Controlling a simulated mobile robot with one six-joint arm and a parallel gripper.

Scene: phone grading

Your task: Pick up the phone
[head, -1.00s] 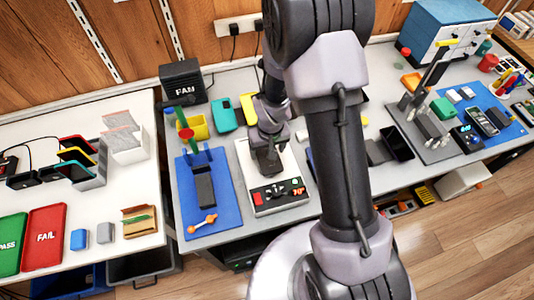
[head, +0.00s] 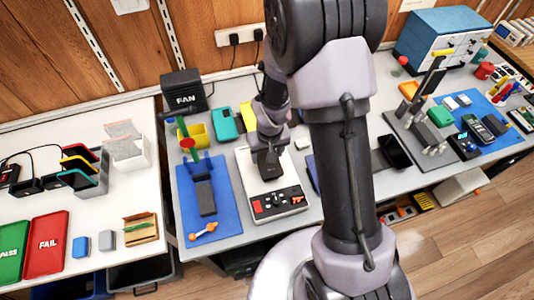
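Several phone-like slabs are in the head view, and I cannot tell which is the task's phone. A teal one (head: 223,123) and a yellow one (head: 248,117) lie at the back of the grey table. A black one (head: 396,151) lies to the right of my arm. My gripper (head: 268,174) points down over the white tester box (head: 249,185), behind its control panel. Its fingers are dark and small, so I cannot tell whether they are open or hold anything. What lies directly under them is hidden.
A blue mat (head: 223,219) with a dark fixture (head: 205,197) lies left of the tester. The red FAIL tray (head: 46,244) and a slotted phone rack (head: 95,181) are on the white table. A black fan (head: 182,89) stands behind. My arm hides the table's middle.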

